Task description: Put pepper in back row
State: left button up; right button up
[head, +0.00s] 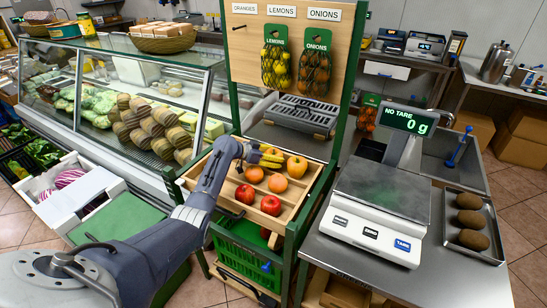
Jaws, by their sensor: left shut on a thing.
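My left gripper (262,156) reaches over the back left of a slatted wooden tray (232,215). It is shut on a yellow thing (272,154), which looks like a yellow pepper and is partly hidden by the fingers. Nearer are orange pieces, one at the left (254,174) and one in the middle (278,183). Two red pieces lie toward the front, left (245,194) and right (271,205). I cannot tell if the held thing touches the tray. My right gripper is out of view.
A peg board (245,55) above the tray carries netted lemons (276,66) and onions (316,72). A black-grey slotted rack (301,116) sits behind the tray. A scale (380,205) and a metal tray of brown fruit (450,232) stand right. A glass counter (150,65) is left.

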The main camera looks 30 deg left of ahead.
pick_arm(q)
jog(key=o, duration=1.2)
jog(key=shift+o, duration=0.2)
jog(key=v, duration=1.1)
jog(key=shift+s+a+r, duration=0.1)
jog(key=shift+s+r, duration=0.05)
jog(key=shift+s, duration=0.05)
jog(key=shift+s+a+r, duration=0.1)
jog(key=shift+s+r, duration=0.1)
jog(key=shift+a, duration=0.1)
